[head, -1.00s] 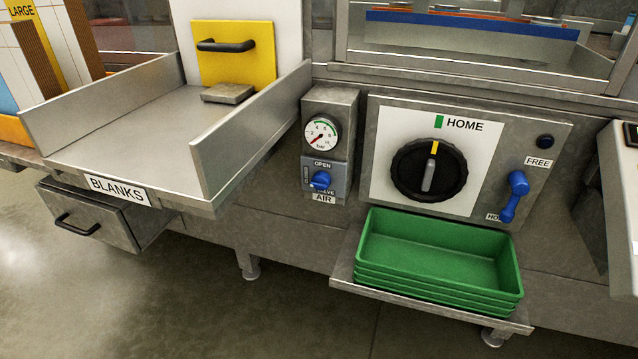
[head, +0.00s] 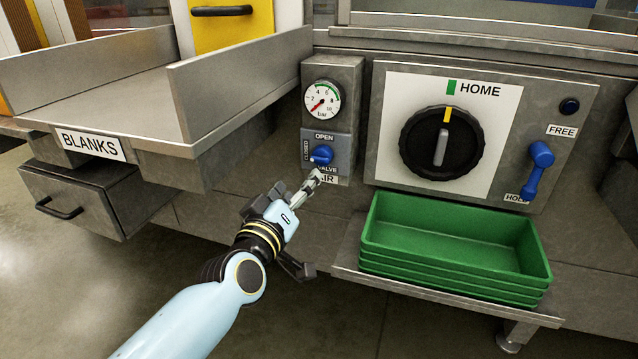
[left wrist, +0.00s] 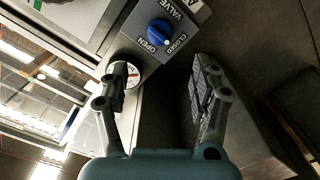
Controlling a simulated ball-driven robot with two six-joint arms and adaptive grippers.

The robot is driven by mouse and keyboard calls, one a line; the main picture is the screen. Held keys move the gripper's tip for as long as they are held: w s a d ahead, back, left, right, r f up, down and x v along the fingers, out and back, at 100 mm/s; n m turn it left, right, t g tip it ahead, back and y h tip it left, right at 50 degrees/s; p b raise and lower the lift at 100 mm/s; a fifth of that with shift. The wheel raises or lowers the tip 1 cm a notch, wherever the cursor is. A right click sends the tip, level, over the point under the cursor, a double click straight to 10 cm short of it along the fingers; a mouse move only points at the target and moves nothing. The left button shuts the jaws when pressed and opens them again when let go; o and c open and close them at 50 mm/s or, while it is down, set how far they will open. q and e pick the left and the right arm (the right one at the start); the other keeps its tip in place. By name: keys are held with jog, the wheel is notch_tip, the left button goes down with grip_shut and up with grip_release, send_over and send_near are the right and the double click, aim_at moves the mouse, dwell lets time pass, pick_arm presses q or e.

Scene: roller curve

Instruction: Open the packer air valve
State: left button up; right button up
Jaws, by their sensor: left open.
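The packer air valve is a blue knob (head: 321,155) on a grey-blue plate marked OPEN above and CLOSED at the left. My left gripper (head: 307,188) is just below the valve plate, covering part of the AIR label. In the left wrist view, its fingers are apart and empty, and the knob (left wrist: 160,31) lies beyond the fingertips, not between them. My right gripper is not in view.
Right of the valve is a panel with a big black dial (head: 441,143) at HOME and a blue lever (head: 538,168). Green trays (head: 455,245) are stacked on a shelf below. The BLANKS tray (head: 100,90) and a drawer (head: 75,205) stand at the left.

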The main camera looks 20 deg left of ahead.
aim_at(318, 160)
pick_arm(q)
jog(key=w, duration=0.3)
jog(key=w+b, duration=0.1)
jog(key=w, duration=0.7)
jog(key=shift+a+f, duration=0.2)
jog(key=shift+a, duration=0.1)
jog(key=shift+w, duration=0.15)
jog(key=c, duration=1.2)
jog(key=shift+o, duration=0.2)
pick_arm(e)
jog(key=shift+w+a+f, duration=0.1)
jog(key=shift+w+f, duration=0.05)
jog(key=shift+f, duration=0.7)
